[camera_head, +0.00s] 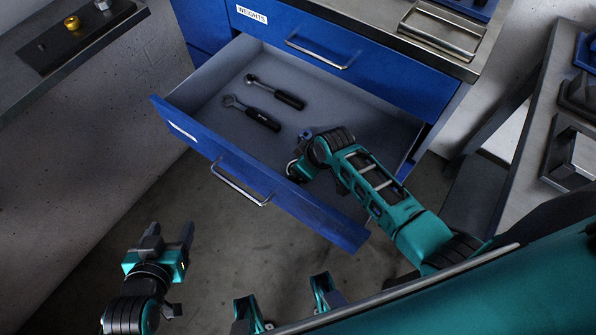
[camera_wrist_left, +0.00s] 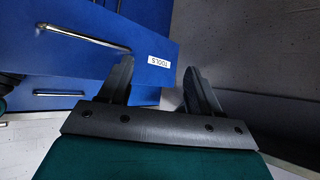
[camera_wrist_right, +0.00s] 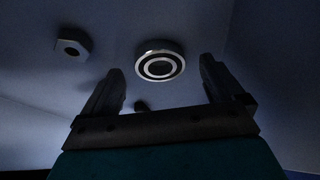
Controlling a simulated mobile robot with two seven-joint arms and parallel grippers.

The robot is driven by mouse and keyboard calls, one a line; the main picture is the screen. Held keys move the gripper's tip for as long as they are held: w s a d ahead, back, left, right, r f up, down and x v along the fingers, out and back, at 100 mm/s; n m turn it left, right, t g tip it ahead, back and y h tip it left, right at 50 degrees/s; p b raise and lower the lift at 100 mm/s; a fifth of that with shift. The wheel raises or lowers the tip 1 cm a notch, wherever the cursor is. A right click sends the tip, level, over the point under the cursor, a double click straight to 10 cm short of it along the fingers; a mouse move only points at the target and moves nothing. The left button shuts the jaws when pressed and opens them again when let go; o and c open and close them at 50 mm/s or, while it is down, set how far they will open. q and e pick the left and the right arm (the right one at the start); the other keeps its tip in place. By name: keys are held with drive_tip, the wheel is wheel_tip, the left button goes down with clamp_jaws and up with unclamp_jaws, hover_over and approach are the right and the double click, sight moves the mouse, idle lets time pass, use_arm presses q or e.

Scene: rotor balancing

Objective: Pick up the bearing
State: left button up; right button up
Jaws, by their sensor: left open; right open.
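The bearing (camera_wrist_right: 160,65) is a round silver ring with a dark centre. In the right wrist view it lies on the drawer floor, between and just beyond the fingertips of my right gripper (camera_wrist_right: 161,72). That gripper is open and empty. In the head view my right wrist reaches over the front right of the open drawer (camera_head: 230,80) and covers most of the gripper and the bearing. My left gripper (camera_head: 169,236) is open and empty, low in front of the drawer's left side. It also shows in the left wrist view (camera_wrist_left: 158,70), facing the blue cabinet.
A hex nut (camera_wrist_right: 72,46) lies left of the bearing in the right wrist view. Two dark-handled tools, a ratchet (camera_head: 275,92) and a wrench (camera_head: 250,112), lie further back in the drawer. The drawer's front panel (camera_head: 255,185) rises close to my right wrist.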

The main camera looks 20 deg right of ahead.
drive_tip(key=shift+w+a+f, duration=0.15)
drive_tip(key=shift+w+f, duration=0.1)
drive_tip(key=shift+f, duration=0.35)
drive_tip(key=shift+r, duration=0.1)
drive_tip(key=c, duration=1.3)
